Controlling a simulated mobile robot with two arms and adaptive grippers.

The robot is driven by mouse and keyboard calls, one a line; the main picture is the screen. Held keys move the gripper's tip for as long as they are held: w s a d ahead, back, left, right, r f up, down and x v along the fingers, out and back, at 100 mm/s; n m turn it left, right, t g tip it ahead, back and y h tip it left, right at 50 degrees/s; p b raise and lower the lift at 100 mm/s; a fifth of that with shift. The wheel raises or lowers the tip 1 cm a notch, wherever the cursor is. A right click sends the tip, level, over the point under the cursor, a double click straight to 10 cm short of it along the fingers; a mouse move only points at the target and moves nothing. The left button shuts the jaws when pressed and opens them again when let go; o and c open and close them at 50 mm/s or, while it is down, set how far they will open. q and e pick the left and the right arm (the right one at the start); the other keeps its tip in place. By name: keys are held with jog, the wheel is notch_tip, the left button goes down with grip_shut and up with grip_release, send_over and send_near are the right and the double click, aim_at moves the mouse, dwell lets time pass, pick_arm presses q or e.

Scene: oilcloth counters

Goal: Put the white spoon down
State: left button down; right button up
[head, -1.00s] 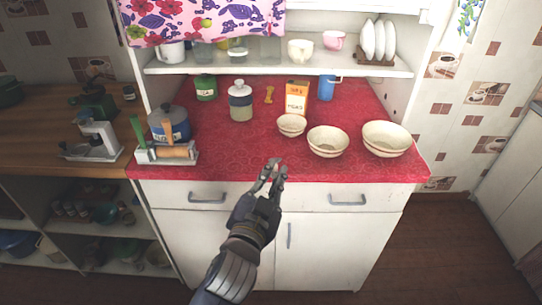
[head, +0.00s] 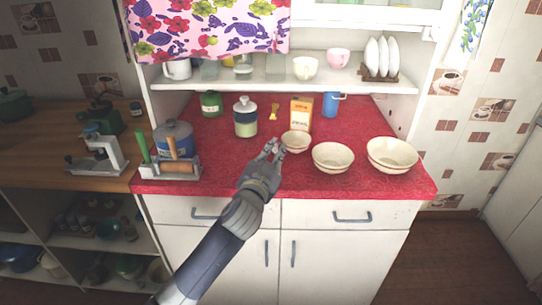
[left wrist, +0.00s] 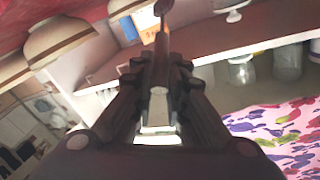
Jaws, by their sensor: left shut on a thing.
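My left gripper (head: 275,150) is over the front middle of the red counter (head: 215,170), just left of the smallest bowl. Its fingers are shut in the left wrist view (left wrist: 161,62). A slim spoon-like piece, which I take for the white spoon (left wrist: 162,9), sticks out past the fingertips and looks brownish in the shade there. Most of it is hidden by the fingers, and in the head view I cannot make it out clearly. I cannot tell whether it touches the counter. My right gripper is not in view.
Three cream bowls stand at the right: small (head: 295,142), middle (head: 333,158) and large (head: 392,155). Behind are an orange-white box (head: 301,114), a blue mug (head: 331,104), a yellow item (head: 273,112) and a jar (head: 245,117). Red cloth left of my gripper is clear.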

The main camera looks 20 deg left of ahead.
pick_arm(q)
jog(key=f, duration=0.1)
jog(key=w+a+f, duration=0.1)
jog(key=f, duration=0.1)
jog(key=shift+w+a, duration=0.15)
jog(key=shift+w, duration=0.1)
jog(key=shift+f, duration=0.35)
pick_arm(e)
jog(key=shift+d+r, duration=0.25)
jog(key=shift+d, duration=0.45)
pick_arm(q)
jog(key=shift+f, duration=0.15)
jog(key=c, duration=1.6)
grip_release()
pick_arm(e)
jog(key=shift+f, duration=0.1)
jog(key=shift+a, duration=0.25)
